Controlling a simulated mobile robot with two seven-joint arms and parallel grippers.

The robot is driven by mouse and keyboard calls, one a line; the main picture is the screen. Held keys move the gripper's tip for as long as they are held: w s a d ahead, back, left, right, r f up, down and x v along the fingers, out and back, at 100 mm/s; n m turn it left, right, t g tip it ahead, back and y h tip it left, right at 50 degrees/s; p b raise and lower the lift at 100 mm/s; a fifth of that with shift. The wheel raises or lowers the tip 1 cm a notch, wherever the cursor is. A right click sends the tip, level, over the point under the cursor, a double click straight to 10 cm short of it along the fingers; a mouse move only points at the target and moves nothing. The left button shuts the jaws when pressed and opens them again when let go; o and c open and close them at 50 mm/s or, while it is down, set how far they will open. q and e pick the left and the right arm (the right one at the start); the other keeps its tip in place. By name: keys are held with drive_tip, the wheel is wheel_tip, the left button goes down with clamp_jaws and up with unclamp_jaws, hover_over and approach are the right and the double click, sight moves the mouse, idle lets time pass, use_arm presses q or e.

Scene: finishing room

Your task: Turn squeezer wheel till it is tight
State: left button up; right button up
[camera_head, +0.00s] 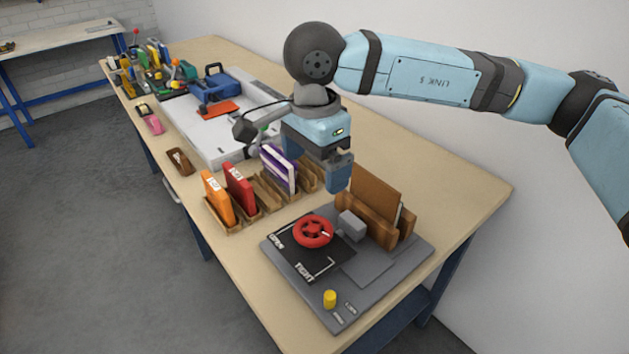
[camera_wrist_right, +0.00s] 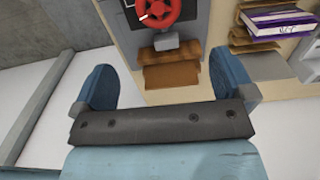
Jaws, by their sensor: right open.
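The squeezer wheel is a red spoked handwheel (camera_head: 313,231) on a dark plate marked OPEN and TIGHT, set on a grey base (camera_head: 385,271). It also shows at the top of the right wrist view (camera_wrist_right: 160,10). A grey block (camera_head: 351,225) sits just right of the wheel, beside a wooden press (camera_head: 381,228) with a brown board standing in it. My right gripper (camera_head: 336,178) hangs above and behind the wheel, apart from it. In the right wrist view its two blue fingers (camera_wrist_right: 160,88) are spread with nothing between them. My left gripper is not in view.
A wooden rack (camera_head: 267,196) holds orange, red and purple books left of my right gripper. A white board (camera_head: 207,137) with a blue tool lies behind. A yellow knob (camera_head: 330,298) stands at the base's front. The table's right side is bare.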

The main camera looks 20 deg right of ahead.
sight(314, 227)
wheel_tip(314, 227, down, 14)
drive_tip(key=n+p, duration=0.2)
drive_tip(key=p, duration=0.4)
drive_tip(key=n+p, duration=0.3)
drive_tip(key=p, duration=0.4)
drive_tip(key=shift+s+a+r, duration=0.15)
drive_tip(key=shift+r, duration=0.05)
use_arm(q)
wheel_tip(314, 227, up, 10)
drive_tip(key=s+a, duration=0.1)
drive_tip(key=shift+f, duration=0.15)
